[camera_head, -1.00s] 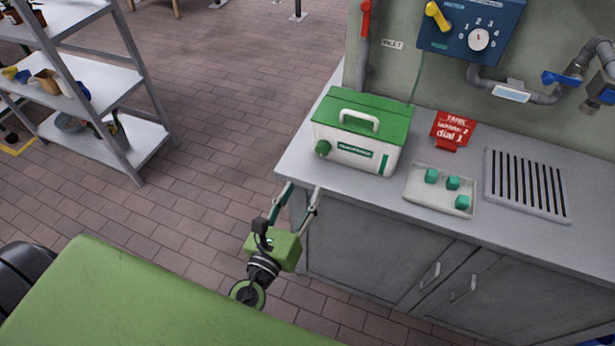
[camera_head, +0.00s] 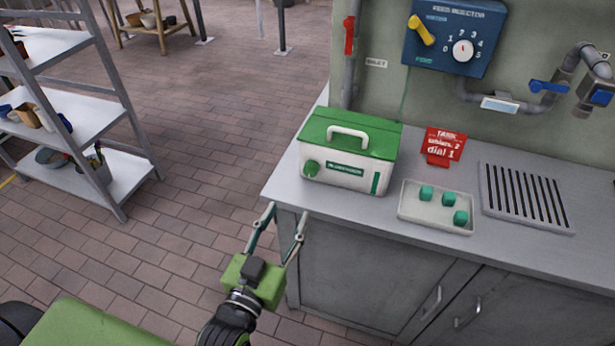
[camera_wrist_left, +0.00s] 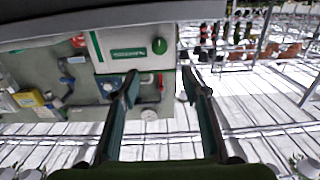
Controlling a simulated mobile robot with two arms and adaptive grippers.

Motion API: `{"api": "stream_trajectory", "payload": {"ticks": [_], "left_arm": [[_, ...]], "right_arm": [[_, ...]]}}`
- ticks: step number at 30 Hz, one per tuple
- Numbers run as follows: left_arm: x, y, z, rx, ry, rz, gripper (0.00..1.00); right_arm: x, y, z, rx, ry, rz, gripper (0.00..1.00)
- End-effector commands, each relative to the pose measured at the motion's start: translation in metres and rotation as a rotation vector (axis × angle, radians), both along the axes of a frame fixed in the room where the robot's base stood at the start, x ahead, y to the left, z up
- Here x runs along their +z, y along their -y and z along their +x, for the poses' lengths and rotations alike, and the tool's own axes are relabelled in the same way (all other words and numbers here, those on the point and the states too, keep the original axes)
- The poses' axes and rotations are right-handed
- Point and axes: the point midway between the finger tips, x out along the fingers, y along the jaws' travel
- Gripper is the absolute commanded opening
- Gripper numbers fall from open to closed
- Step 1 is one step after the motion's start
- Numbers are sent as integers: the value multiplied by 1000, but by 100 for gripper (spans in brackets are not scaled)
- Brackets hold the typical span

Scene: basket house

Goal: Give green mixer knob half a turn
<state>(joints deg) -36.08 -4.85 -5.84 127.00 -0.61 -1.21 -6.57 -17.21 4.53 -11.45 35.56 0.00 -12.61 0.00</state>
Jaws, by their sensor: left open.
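The green knob (camera_head: 312,168) sits on the front left of a white box with a green lid (camera_head: 345,160) and a white handle, on the grey counter. The knob also shows near the top of the left wrist view (camera_wrist_left: 159,46), beside the box's green label. My left gripper (camera_head: 287,212) is open and empty, in front of the counter's left front corner, below and left of the knob and apart from it. In the left wrist view its two fingers (camera_wrist_left: 160,84) are spread, with the knob above the gap between them. My right gripper is not in view.
A tray (camera_head: 436,222) with green pieces, a red sign (camera_head: 441,146) and a drain grate (camera_head: 527,197) lie right of the box. A blue panel (camera_head: 455,35) and pipes are on the wall behind. A shelf rack (camera_head: 85,110) stands left; the floor between is clear.

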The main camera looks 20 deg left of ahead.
Motion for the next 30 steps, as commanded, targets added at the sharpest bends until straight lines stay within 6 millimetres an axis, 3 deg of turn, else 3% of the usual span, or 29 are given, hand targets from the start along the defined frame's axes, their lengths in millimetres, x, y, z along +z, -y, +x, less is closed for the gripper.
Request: {"api": "stream_trajectory", "payload": {"ticks": [5, 21, 30], "left_arm": [[3, 1, 19, 0, 4, -2, 42], [2, 4, 117, -1, 1, 3, 42], [0, 5, 136, -1, -1, 3, 42]], "right_arm": [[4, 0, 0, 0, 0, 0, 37], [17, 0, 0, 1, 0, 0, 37], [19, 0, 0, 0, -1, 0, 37]]}}
